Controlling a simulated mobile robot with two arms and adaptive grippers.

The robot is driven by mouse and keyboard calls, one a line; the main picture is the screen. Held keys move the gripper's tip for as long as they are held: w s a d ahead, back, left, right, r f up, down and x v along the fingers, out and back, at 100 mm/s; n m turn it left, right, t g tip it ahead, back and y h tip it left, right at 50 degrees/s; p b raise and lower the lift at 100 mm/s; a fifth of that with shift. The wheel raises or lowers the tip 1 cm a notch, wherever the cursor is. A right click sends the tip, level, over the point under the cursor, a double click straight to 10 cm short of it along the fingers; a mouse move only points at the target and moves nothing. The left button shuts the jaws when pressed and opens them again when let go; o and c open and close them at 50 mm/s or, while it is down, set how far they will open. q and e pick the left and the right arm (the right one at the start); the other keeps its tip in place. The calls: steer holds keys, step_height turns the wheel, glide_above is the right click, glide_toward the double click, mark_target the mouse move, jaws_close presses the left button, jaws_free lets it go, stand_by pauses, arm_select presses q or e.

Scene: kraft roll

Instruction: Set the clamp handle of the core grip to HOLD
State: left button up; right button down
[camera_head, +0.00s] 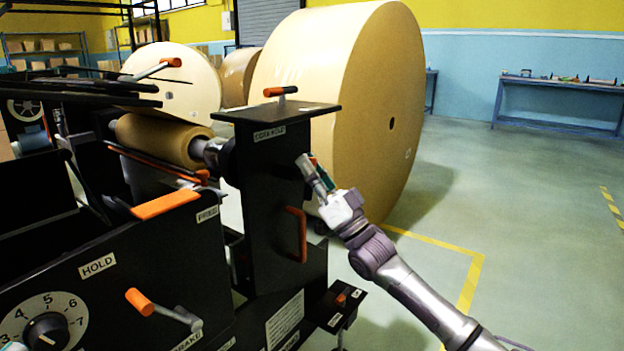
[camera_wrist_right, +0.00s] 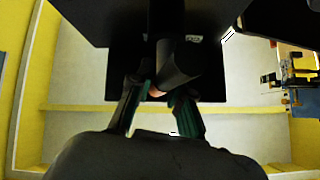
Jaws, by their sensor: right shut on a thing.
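My right gripper (camera_head: 312,172) reaches up and left to the right side of the black column (camera_head: 262,175) of the roll stand. It is shut on a dark cylindrical handle (camera_wrist_right: 178,68) with an orange-pink end, seen between the fingertips in the wrist view (camera_wrist_right: 160,95). In the head view the held part is hidden behind the fingers, so I cannot tell its setting. A small label (camera_head: 270,132) on the column is too small to read surely. My left gripper is not in view.
A large kraft roll (camera_head: 345,100) stands just behind the column. An orange loop handle (camera_head: 296,234) is below my gripper. The front panel has a HOLD label (camera_head: 98,265), an orange-tipped lever (camera_head: 140,302) and a dial (camera_head: 46,330).

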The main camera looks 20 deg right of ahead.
steer(key=shift+s+a+n+g+y, duration=0.1)
steer(key=shift+n+g+y, duration=0.8)
steer(key=shift+n, duration=0.45)
steer(key=shift+s+a+n+g+y, duration=0.1)
steer(key=shift+n+g+y, duration=0.8)
steer(key=shift+n, duration=0.45)
steer(key=shift+f, duration=0.1)
steer(key=c, duration=1.1)
jaws_free()
steer(key=v, duration=1.2)
